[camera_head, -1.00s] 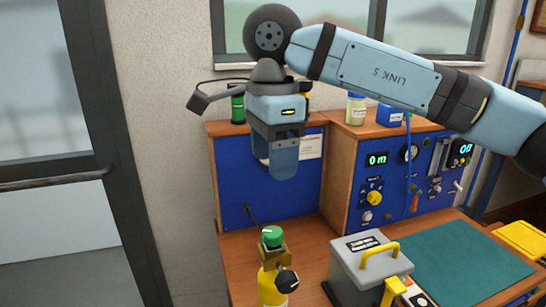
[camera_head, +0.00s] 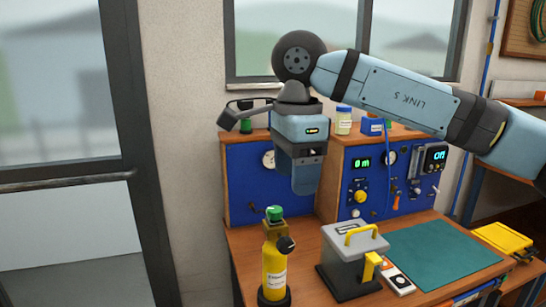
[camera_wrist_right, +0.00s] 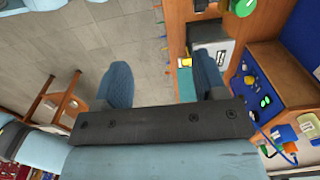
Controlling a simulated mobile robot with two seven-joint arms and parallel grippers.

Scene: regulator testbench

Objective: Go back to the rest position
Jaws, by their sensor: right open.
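My right gripper (camera_head: 305,185) hangs fingers-down in front of the blue test panel (camera_head: 245,180), above the bench and clear of everything on it. In the right wrist view its two fingers (camera_wrist_right: 160,88) stand wide apart with nothing between them. The right arm reaches in from the right edge, with its elbow above the panel. My left gripper is not in view. A yellow gas cylinder (camera_head: 274,270) with a green knob (camera_head: 274,213) stands upright on the bench, apart from the gripper. The green knob also shows in the right wrist view (camera_wrist_right: 244,6).
A grey box with a yellow handle (camera_head: 345,265) stands beside the cylinder. A green mat (camera_head: 440,253) lies to its right, with a yellow case (camera_head: 502,237) beyond. A jar (camera_head: 343,121) and a blue box (camera_head: 371,126) sit on the panel top. A glass door (camera_head: 65,150) is at left.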

